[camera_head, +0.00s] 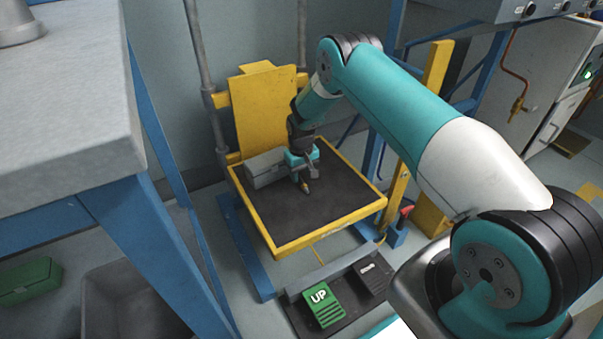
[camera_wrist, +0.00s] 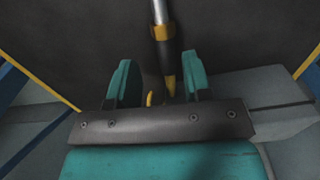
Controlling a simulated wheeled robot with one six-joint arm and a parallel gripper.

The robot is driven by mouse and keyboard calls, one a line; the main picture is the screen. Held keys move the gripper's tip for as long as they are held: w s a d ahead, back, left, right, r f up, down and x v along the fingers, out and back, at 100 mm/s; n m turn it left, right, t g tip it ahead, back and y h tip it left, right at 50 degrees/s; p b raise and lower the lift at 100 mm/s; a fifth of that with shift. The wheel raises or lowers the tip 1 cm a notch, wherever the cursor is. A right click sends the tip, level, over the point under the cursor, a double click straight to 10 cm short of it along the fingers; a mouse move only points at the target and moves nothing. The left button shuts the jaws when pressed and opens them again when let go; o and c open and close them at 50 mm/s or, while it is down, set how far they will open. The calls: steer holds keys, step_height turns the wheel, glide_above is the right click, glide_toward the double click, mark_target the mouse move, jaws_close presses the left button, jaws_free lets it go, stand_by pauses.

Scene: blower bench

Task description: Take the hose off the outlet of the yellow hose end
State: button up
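My gripper (camera_head: 303,174) points down over the dark top of the yellow-framed lift table (camera_head: 285,244). In the wrist view its two teal fingers (camera_wrist: 160,78) stand well apart, with gaps on both sides of what lies between them. A slim part with a yellow band, the hose end (camera_wrist: 161,32), shows there, with a metal tube above the band and a dark body and yellow tip below. A small yellow-tipped piece (camera_head: 306,188) shows under my gripper in the head view. I cannot make out a separate hose or outlet.
A grey box (camera_head: 262,173) lies on the table top beside my gripper, at the back left. A yellow back plate (camera_head: 262,110) rises behind. A foot pedal marked UP (camera_head: 322,306) is on the floor in front. A grey-topped bench (camera_head: 70,120) stands at left.

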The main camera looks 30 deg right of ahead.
step_height(320, 180, up, 18)
steer(key=p, duration=0.6)
steer(key=shift+f, duration=0.25)
steer(key=s+a+r+n+y, duration=0.1)
steer(key=s+a+r+n, duration=0.1)
steer(key=s+a+r, duration=0.65)
steer(key=s+a+r+n+y, duration=0.1)
steer(key=s+a+r, duration=0.3)
steer(key=r, duration=0.7)
steer(key=s+a+r+n+y, duration=0.1)
steer(key=s+a+r, duration=0.2)
steer(key=s, duration=0.5)
steer(key=s+a+r+n, duration=0.2)
steer(key=s, duration=0.6)
steer(key=s+a+r+n+y, duration=0.1)
steer(key=s+a+r, duration=0.2)
steer(key=s, duration=0.6)
step_height(320, 180, up, 36)
steer(key=p, duration=3.6)
steer(key=shift+w+d+p, duration=0.2)
steer(key=shift+d+p, duration=0.05)
steer(key=shift+p, duration=0.05)
